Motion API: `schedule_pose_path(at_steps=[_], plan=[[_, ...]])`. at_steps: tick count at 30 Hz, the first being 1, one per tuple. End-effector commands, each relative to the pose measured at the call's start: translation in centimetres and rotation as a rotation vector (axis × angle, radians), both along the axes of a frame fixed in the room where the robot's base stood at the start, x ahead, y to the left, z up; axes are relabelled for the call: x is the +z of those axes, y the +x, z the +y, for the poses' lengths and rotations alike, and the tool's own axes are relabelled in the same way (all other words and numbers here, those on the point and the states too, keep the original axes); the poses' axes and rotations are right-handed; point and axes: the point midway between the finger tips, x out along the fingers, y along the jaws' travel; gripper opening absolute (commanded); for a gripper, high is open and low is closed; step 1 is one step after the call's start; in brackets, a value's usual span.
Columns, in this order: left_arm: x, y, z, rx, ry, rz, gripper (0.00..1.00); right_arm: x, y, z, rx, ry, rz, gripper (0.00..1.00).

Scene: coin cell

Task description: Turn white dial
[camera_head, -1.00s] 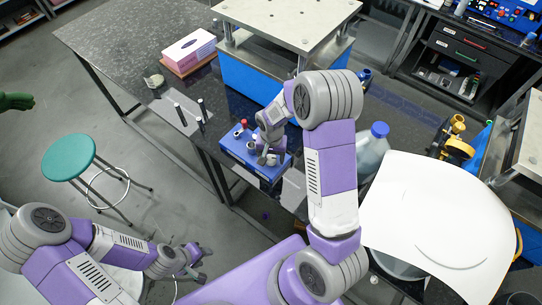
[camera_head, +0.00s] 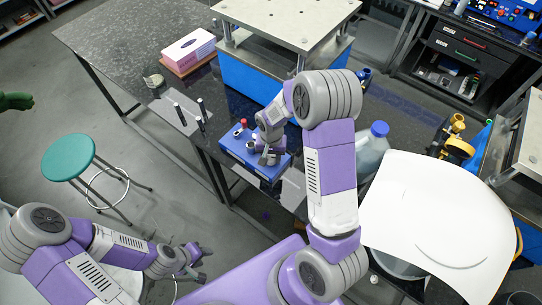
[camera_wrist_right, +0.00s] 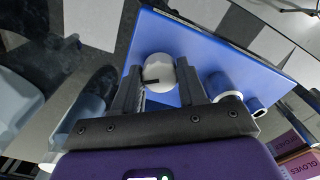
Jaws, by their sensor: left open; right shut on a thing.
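The white dial (camera_wrist_right: 158,70) sits on the top of a blue box (camera_wrist_right: 205,45) in the right wrist view; a dark mark shows on its face. My right gripper (camera_wrist_right: 158,88) has its fingers on either side of the dial and is shut on it. In the head view my right gripper (camera_head: 268,156) is over the blue box (camera_head: 236,149), and it hides most of the dial. My left gripper (camera_head: 194,262) is open and empty, low over the floor, well away from the box.
The box carries a red knob (camera_head: 244,122) and other fittings. It stands at the dark table's front edge. A glove box (camera_head: 189,48), a press (camera_head: 290,20), a jug (camera_head: 371,150) and a white sheet (camera_head: 440,215) are nearby. A green stool (camera_head: 68,157) stands left.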

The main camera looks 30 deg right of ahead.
Motion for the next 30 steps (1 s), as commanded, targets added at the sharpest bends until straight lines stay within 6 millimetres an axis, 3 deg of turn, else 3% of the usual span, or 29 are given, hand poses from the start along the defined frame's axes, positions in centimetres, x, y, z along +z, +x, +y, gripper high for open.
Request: schedule_pose_path(at_steps=[30], plan=[[-2.5, 0.0, 0.0, 0.000, 0.000, 0.000, 0.43, 0.0, 0.0, 0.0, 0.825, 0.000, -0.001, 0.11]])
